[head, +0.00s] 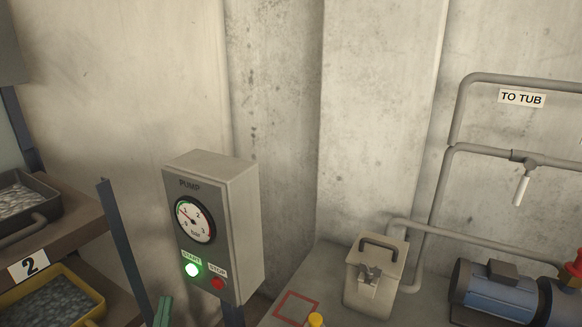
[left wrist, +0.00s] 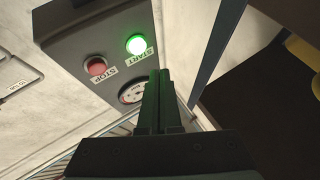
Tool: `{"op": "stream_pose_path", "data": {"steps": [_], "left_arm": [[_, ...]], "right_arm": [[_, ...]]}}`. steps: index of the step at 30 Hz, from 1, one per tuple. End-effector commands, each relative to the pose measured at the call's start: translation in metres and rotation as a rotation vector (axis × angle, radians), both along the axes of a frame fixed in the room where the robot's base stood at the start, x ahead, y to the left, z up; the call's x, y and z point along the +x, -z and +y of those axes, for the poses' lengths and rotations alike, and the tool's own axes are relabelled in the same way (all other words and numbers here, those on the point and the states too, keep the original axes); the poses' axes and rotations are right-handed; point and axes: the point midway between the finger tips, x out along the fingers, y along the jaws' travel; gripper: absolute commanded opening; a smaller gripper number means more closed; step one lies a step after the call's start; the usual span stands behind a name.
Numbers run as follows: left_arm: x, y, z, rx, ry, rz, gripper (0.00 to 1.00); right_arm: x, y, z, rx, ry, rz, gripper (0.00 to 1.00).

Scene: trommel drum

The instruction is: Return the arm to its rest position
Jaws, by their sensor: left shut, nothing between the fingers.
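My left gripper (left wrist: 160,82) is shut and empty. In the left wrist view its dark green fingers point toward the grey pump box (left wrist: 85,25), overlapping part of the gauge (left wrist: 132,93). In the head view only the green finger ends of my left gripper (head: 164,308) show at the bottom edge, left of and below the pump box (head: 245,220). The box's green START button (head: 193,270) is lit, and the red STOP button (head: 217,283) beside it is dark. The gauge (head: 195,221) needle sits near the upper left of the dial. My right gripper is not in view.
A blue post (head: 122,245) and a shelf with trays of gravel (head: 45,300) stand at the left. A beige box with a handle (head: 375,278) and a blue pump motor (head: 495,295) stand at the right. Pipes (head: 452,150) run along the concrete wall.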

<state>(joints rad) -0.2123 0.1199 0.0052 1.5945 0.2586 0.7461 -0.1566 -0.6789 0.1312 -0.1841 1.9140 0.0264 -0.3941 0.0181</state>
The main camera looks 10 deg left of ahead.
Motion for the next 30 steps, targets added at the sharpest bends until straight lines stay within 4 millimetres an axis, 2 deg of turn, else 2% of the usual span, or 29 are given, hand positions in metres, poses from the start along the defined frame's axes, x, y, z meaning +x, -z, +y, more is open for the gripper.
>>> {"op": "stream_pose_path", "data": {"steps": [4, 7, 12, 15, 18, 21, 30], "left_arm": [[-0.009, 0.055, -0.032, 0.003, 0.096, 0.263, 0.00], [-0.030, 0.106, -0.060, 0.004, 0.170, 0.503, 0.00], [-0.089, 0.183, -0.098, 0.008, 0.259, 0.897, 0.00], [-0.126, 0.213, -0.111, 0.011, 0.286, 1.078, 0.00], [-0.155, 0.232, -0.118, 0.014, 0.300, 1.206, 0.00], [-0.171, 0.241, -0.122, 0.016, 0.305, 1.276, 0.00], [-0.176, 0.244, -0.122, 0.017, 0.306, 1.300, 0.00]], "right_arm": [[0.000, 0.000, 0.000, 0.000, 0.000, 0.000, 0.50], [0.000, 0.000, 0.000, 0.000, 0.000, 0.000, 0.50], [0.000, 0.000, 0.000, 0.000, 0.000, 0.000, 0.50], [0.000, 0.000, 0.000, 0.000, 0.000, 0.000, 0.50], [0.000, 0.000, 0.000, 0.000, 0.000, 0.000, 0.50], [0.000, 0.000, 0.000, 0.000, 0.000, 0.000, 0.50], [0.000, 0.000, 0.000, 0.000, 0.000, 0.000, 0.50]]}}
